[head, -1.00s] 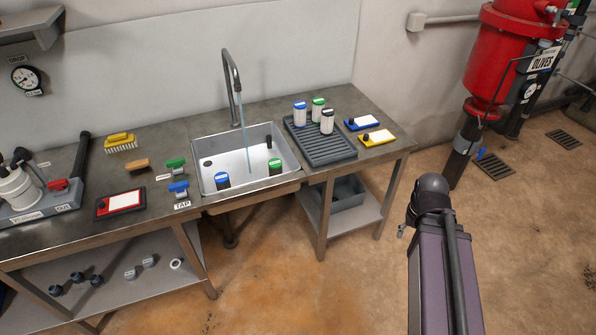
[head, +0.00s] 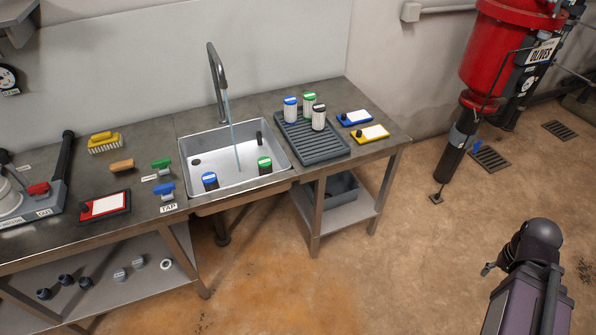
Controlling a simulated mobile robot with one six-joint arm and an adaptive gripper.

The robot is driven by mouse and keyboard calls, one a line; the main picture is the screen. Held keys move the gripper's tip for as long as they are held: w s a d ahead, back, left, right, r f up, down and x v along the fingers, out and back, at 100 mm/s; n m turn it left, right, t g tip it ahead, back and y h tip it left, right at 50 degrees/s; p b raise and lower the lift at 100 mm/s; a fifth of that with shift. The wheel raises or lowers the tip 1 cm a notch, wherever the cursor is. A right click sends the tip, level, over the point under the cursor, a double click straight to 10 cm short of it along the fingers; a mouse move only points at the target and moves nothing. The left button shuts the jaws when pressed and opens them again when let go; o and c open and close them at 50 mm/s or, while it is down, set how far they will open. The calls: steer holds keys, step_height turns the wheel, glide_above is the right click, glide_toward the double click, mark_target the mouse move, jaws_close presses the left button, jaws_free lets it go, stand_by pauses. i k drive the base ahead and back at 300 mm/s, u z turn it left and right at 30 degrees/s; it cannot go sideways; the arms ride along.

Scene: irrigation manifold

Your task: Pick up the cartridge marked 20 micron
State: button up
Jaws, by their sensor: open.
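Two dark-bodied cartridges, one blue-capped (head: 210,182) and one green-capped (head: 264,166), are in the sink (head: 240,181). The markings are too small to read, so I cannot tell which is 20 micron. My gripper is not in view; only a purple and black part of my own body shows at lower right.
Water runs from the tap (head: 215,75) into the sink. Blue (head: 355,118) and yellow (head: 371,133) framed cards lie right of the rack. A red-framed card (head: 103,205), a yellow brush (head: 105,142) and small valves are at left. Open floor lies in front of the bench's right end.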

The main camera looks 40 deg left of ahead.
mark_target(264, 163)
steer(key=z, duration=0.25)
steer(key=k, duration=0.85)
steer(key=u, duration=1.75)
steer(key=i, duration=0.9)
steer(key=z, duration=0.15)
